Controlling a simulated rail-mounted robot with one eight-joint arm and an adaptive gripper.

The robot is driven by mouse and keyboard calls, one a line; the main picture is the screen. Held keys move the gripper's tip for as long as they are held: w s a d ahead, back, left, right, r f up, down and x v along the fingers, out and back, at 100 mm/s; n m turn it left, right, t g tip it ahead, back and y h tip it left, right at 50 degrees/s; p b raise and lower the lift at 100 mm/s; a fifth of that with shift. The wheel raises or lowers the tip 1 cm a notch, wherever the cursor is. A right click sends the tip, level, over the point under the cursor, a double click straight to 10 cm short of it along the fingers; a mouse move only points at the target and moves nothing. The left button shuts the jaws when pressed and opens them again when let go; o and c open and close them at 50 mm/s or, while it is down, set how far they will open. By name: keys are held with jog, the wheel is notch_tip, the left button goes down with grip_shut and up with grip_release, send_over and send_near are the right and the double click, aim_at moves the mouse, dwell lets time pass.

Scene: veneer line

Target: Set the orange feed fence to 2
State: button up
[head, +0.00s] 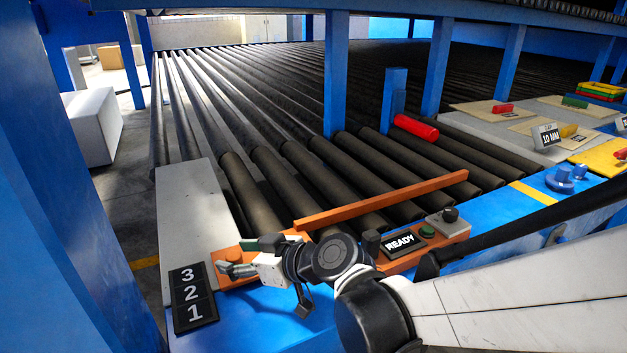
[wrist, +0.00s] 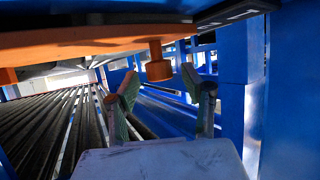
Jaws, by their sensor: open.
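The orange feed fence (head: 385,199) is a long bar lying across the front of the dark rollers. An orange plate with a round orange knob (head: 234,255) is at its left end, close to the black scale plate (head: 193,297) marked 3, 2, 1 from top to bottom. My gripper (head: 238,268) is low beside the knob, its fingers partly hidden. In the wrist view the orange knob (wrist: 158,63) sticks out from an orange surface, between and just beyond the two open fingertips of my gripper (wrist: 158,83). Whether a finger touches it I cannot tell. Which number the fence stands at is unclear.
A READY sign (head: 399,243), a green button (head: 427,231) and a black-knobbed grey box (head: 442,220) stand right of my wrist. A red cylinder (head: 416,128) lies on the rollers. A blue post (head: 60,180) rises at the left. A grey plate (head: 196,215) lies behind the scale.

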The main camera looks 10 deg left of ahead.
jog(key=v, duration=1)
jog(key=shift+d, duration=0.2)
jog(key=shift+s, duration=0.1)
jog(key=s+d+r+m+t+h+p, duration=0.1)
jog(key=d+m+h, duration=0.5)
jog(key=d, duration=1)
jog(key=s+d+r+m+t+h+p, duration=0.1)
jog(key=s+d+m+h+p, duration=0.3)
jog(key=d, duration=1.3)
jog(key=m+h, duration=0.2)
jog(key=m, duration=0.2)
jog(key=shift+d+r+h, duration=0.3)
jog(key=shift+r, duration=0.1)
